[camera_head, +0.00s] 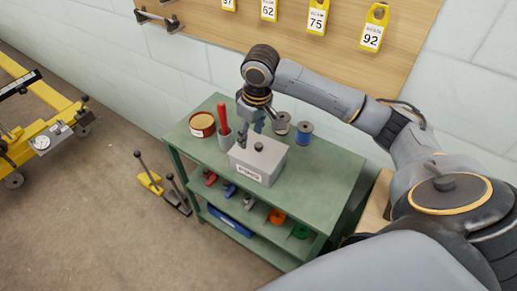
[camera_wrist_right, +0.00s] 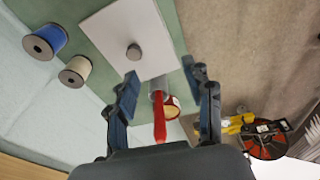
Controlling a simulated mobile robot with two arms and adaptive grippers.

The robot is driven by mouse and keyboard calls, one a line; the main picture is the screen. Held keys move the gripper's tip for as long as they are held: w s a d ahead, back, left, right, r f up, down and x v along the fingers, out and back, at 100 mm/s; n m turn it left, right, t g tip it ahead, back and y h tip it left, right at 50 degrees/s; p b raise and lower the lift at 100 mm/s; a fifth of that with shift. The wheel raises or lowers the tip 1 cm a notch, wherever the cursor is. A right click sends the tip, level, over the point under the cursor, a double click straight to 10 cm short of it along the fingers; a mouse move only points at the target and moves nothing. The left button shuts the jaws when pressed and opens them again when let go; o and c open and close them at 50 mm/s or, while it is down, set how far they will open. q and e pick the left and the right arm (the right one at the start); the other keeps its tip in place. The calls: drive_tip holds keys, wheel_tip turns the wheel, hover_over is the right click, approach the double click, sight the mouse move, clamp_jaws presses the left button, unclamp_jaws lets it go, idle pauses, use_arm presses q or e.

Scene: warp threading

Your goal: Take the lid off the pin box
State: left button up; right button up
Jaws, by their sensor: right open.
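The grey pin box (camera_head: 252,174) with a white label stands on the green cart top. Its flat lid (camera_head: 270,158) is on it, with a dark round knob (camera_head: 258,146) in the middle. In the right wrist view the lid (camera_wrist_right: 112,28) and knob (camera_wrist_right: 134,52) show just beyond the fingertips. My right gripper (camera_head: 251,130) points down near the far edge of the box; it also shows in the right wrist view (camera_wrist_right: 160,80), with fingers apart and nothing held between them. The knob is outside the fingers. My left gripper is not in view.
A red-handled tool in a cup (camera_head: 222,120) and a round tin (camera_head: 202,124) stand left of the gripper. A dark-ended spool (camera_head: 282,123) and a blue spool (camera_head: 304,133) stand to its right. The cart top (camera_head: 325,185) is clear at right.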

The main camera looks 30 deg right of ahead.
drive_tip(key=w+d+r+m, duration=0.1)
drive_tip(key=d+r, duration=0.4)
hover_over(259, 145)
drive_tip(key=shift+m, duration=0.3)
drive_tip(key=f, duration=0.8)
drive_tip(key=shift+d+f+p, duration=0.1)
drive_tip(key=shift+d+p, duration=0.15)
drive_tip(key=shift+p, duration=0.15)
drive_tip(key=f, duration=0.2)
drive_tip(key=f+p, duration=0.1)
drive_tip(key=f, duration=0.1)
drive_tip(key=shift+a+f, duration=0.2)
drive_tip(key=shift+f, duration=0.5)
clamp_jaws()
